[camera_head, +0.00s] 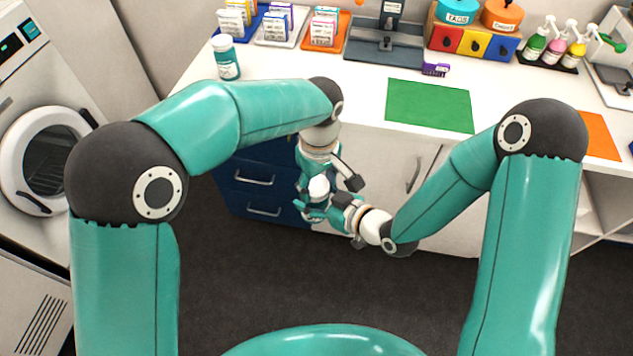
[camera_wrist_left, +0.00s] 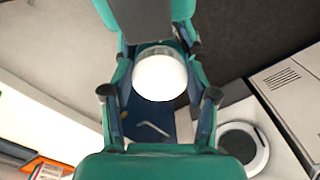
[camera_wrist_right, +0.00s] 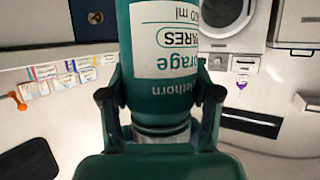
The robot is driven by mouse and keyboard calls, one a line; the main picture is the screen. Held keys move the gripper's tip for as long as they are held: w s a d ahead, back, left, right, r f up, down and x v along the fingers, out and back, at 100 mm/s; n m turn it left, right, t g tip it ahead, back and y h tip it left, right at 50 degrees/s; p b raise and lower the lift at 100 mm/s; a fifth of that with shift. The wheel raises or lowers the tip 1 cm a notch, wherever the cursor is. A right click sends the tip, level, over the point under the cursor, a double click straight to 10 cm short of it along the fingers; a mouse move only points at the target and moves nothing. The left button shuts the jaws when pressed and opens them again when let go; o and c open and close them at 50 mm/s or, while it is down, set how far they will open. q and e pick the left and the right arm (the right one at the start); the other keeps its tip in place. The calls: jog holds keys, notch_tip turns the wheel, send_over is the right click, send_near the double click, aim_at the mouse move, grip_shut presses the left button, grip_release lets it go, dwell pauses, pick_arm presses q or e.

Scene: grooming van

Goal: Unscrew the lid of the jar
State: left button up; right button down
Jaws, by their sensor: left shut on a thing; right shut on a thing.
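The jar is a teal cylinder with a white label; its body (camera_wrist_right: 165,95) fills the middle of the right wrist view, its print upside down in that picture. In the head view its white lid (camera_head: 318,186) faces up, in the air in front of the counter. The lid (camera_wrist_left: 160,76) also shows round and white between the fingers of my left gripper (camera_wrist_left: 160,95). My left gripper (camera_head: 325,182) comes from above and is shut on the lid. My right gripper (camera_head: 328,207) comes from the right and is shut on the jar body, partly hiding it.
A similar teal jar with a white lid (camera_head: 225,58) stands at the counter's left end. A green mat (camera_head: 429,106) and a purple item (camera_head: 435,70) lie on the counter. Trays and bottles line the back. Blue drawers (camera_head: 253,178) are close behind my grippers; the floor in front is clear.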

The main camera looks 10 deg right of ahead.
pick_arm(q)
jog(key=n, duration=0.4)
jog(key=shift+w, duration=0.1)
jog(key=n, duration=0.4)
jog(key=shift+d, duration=0.2)
jog(key=shift+a, duration=0.15)
jog(key=shift+r, duration=0.1)
jog(key=shift+r, duration=0.1)
jog(key=shift+r, duration=0.95)
